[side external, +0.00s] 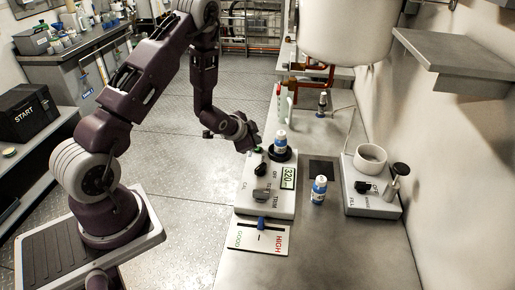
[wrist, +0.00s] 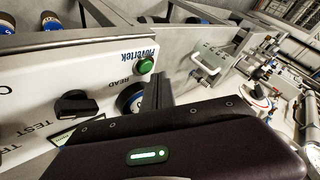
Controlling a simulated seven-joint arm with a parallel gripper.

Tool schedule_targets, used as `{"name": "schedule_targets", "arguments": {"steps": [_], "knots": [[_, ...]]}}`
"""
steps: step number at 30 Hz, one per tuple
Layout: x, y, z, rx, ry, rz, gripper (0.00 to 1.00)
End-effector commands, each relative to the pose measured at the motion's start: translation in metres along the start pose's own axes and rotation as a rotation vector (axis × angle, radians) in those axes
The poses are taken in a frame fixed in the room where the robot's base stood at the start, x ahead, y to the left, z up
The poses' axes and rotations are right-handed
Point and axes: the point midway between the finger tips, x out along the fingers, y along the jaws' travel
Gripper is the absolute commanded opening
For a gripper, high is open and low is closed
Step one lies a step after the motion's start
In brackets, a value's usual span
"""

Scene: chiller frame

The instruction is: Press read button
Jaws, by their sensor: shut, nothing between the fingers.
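The green read button (wrist: 147,64) sits on a white instrument panel in the wrist view, beside the printed words READ and Hovertek. In the side external view the instrument (side external: 283,208) stands on the bench, with a display reading about 320. A small green spot, the button (side external: 259,150), shows at its far left corner. My gripper (side external: 252,145) is shut and empty, close to that corner. In the wrist view my gripper (wrist: 157,88) lies just right of and below the button. I cannot tell whether it touches the button.
A black knob (wrist: 75,106) is on the panel. A second device (side external: 371,205) is further right. A GOOD/HIGH card (side external: 258,238) lies in front.

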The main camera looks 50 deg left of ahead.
Motion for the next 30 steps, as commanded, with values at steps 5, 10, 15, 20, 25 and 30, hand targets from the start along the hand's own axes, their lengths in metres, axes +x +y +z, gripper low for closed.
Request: {"name": "schedule_targets", "arguments": {"steps": [5,10,15,20,25,30], "knots": [[-0.004,-0.003,-0.004,0.000,0.001,-0.001,0.00],[-0.016,-0.013,-0.013,0.000,0.003,-0.002,0.00],[-0.028,-0.021,-0.021,0.000,0.002,-0.002,0.00],[-0.035,-0.025,-0.025,0.000,0.001,0.000,0.00],[-0.035,-0.025,-0.025,0.000,0.000,0.000,0.00],[-0.035,-0.025,-0.025,0.000,0.000,0.000,0.00]]}}
